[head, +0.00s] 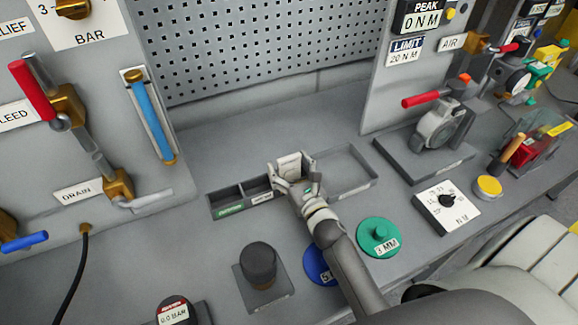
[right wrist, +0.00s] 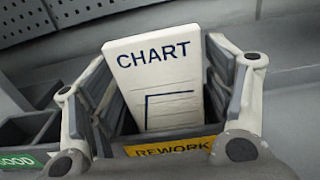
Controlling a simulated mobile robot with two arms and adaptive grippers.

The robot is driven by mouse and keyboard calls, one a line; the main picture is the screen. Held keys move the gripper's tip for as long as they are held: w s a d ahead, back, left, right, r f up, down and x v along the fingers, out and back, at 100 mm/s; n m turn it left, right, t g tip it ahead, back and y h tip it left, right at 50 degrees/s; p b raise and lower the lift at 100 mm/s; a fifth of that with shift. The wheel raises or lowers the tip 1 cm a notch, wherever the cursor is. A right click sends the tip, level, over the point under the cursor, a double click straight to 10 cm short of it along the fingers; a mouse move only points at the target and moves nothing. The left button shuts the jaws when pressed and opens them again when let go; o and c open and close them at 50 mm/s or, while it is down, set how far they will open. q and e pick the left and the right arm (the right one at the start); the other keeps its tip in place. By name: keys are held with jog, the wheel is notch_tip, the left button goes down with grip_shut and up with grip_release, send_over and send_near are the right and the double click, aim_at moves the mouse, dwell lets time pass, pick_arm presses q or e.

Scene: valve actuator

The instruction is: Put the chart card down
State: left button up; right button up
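The white chart card (right wrist: 155,80), marked CHART, stands a little tilted behind the front wall of the compartment labelled REWORK (right wrist: 172,148). It also shows in the head view (head: 290,163). My right gripper (head: 291,172) is over that compartment, one finger on each side of the card. In the right wrist view, the fingers are spread wide and a dark gap shows between the left finger and the card. The right finger is close to the card's edge; contact there is unclear. The card's lower edge is hidden. My left gripper is not in view.
Two dark compartments (head: 241,190) lie left of the card, the leftmost with a green label. An empty outlined tray (head: 350,168) is right of my gripper. A green disc (head: 379,238), a blue disc (head: 319,265) and a dark knob (head: 258,262) stand in front.

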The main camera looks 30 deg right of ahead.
aim_at(290, 168)
jog(key=shift+r, duration=0.1)
jog(key=shift+r+p, duration=0.2)
jog(key=shift+p, duration=0.1)
jog(key=s, duration=0.2)
jog(key=s+b, duration=0.1)
jog(key=s, duration=0.1)
jog(key=s+b, duration=0.1)
jog(key=s, duration=0.1)
jog(key=shift+a+f, duration=0.2)
jog(key=shift+f, duration=0.05)
jog(key=shift+s+r, duration=0.15)
jog(key=shift+s, duration=0.65)
